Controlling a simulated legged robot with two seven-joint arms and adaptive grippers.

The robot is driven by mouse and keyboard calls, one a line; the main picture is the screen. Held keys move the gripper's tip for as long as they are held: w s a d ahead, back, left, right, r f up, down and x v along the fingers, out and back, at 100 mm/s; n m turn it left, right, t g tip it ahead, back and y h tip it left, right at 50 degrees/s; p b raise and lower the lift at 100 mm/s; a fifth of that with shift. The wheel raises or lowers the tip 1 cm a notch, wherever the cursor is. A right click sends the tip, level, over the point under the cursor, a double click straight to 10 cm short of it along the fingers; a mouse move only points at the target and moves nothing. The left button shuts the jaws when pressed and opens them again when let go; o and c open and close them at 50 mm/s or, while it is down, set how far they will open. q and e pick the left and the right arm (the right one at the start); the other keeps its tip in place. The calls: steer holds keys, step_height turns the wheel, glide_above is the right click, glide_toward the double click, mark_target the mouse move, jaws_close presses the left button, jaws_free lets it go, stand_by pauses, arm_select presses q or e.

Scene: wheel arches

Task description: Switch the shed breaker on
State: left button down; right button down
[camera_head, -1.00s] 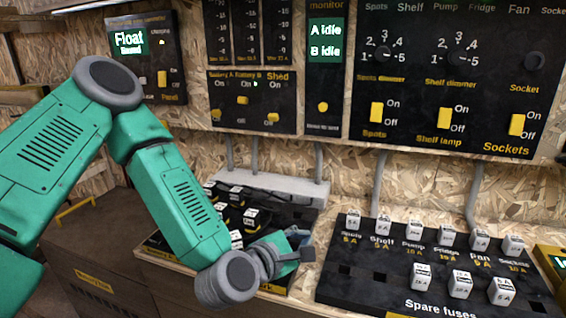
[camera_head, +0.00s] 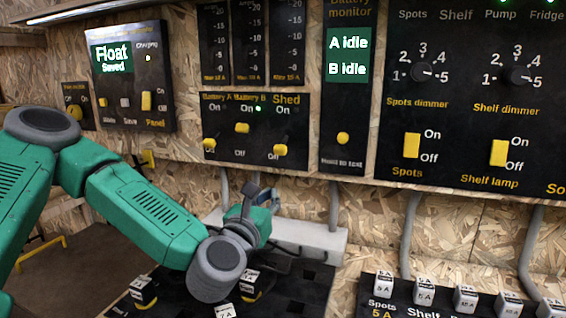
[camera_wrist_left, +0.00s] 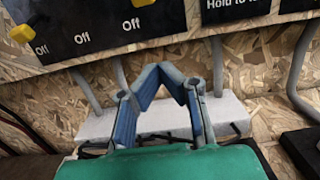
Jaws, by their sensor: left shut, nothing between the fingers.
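The Shed breaker (camera_head: 280,150) is a yellow toggle at the right of the black breaker panel (camera_head: 225,155). Its lever sits low, at the Off end. In the left wrist view the Shed toggle (camera_wrist_left: 142,2) is cut by the top edge, above an Off label. My left gripper (camera_head: 266,196) is below the panel, just under and left of the Shed toggle, apart from it. In the left wrist view its blue fingers (camera_wrist_left: 161,72) come together at the tips, shut and empty. My right gripper is not in view.
The Battery A toggle (camera_head: 209,144) is down; the Battery B toggle (camera_head: 242,127) is higher, with a green light nearby. The battery monitor (camera_head: 346,120) stands close on the right. A grey conduit box (camera_head: 310,236) and pipes lie below. Fuse blocks (camera_head: 144,290) stand on the bench.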

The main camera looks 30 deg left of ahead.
arm_select(q)
steer(key=b, duration=0.1)
glide_toward(289, 168)
steer(key=x, duration=0.6)
steer(key=shift+w, duration=0.1)
steer(key=s+r, duration=0.2)
steer(key=r, duration=0.1)
steer(key=shift+r, duration=0.1)
steer(key=shift+d+r, duration=0.15)
steer(key=shift+d, duration=0.1)
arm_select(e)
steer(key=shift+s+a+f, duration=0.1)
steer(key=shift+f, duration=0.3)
arm_select(q)
steer(key=shift+a, duration=0.1)
